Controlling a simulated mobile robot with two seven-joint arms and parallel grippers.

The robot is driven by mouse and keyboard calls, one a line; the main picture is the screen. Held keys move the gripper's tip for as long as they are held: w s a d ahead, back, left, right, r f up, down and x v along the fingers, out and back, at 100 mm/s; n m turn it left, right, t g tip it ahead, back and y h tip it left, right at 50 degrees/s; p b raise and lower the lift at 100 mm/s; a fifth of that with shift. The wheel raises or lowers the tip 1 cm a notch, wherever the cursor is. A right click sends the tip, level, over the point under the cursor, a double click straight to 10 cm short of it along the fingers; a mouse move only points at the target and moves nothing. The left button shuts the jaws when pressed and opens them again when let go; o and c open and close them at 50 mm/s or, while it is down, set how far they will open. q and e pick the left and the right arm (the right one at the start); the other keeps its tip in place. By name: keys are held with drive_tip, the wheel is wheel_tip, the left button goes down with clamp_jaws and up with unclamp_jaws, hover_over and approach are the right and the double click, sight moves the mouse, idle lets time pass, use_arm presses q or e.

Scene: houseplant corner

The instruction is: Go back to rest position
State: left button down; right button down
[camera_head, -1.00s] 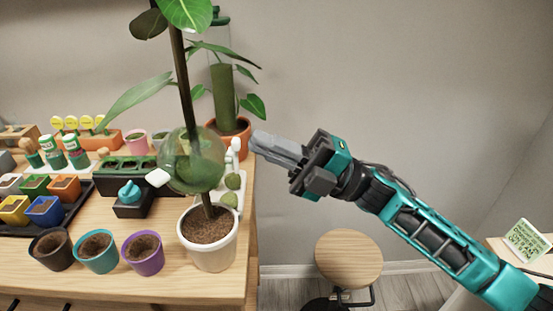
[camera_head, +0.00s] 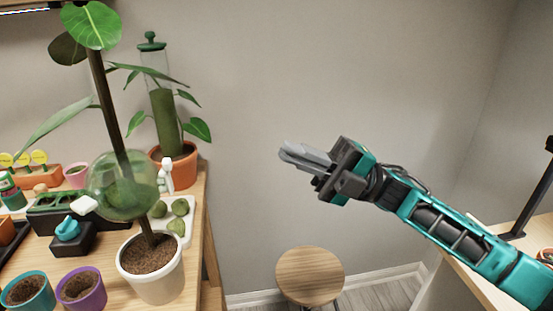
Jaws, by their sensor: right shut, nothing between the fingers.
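My right gripper (camera_head: 284,152) is shut and empty. It hangs in the air in front of the bare wall, right of the plant table and above the round stool. Its arm comes in from the lower right. My left gripper is not in the head view.
The wooden table (camera_head: 196,240) at the left holds a tall plant in a white pot (camera_head: 152,279), a purple pot (camera_head: 82,289), a teal pot (camera_head: 28,291) and a terracotta pot (camera_head: 183,168). A round stool (camera_head: 309,275) stands below the gripper. Another table (camera_head: 533,232) is at right.

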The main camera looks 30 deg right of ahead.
drive_tip(key=shift+d, duration=0.1)
idle(0.4)
wheel_tip(320, 180, down, 19)
drive_tip(key=w+m+t+h, duration=0.3)
drive_tip(key=m+t+h, duration=1)
drive_tip(key=m, duration=0.8)
drive_tip(key=s+a+f+m+g+h, duration=0.2)
drive_tip(key=s+f, duration=0.4)
drive_tip(key=f, duration=0.3)
drive_tip(key=s+a+f+m+g+h, duration=0.2)
drive_tip(key=s+f+m+g+h, duration=0.3)
drive_tip(key=f, duration=0.5)
drive_tip(key=shift+s+f+m+g+p, duration=0.25)
drive_tip(key=shift+s+m+g+p, duration=0.15)
drive_tip(key=shift+s+m+g, duration=0.6)
drive_tip(key=shift+w+a, duration=0.1)
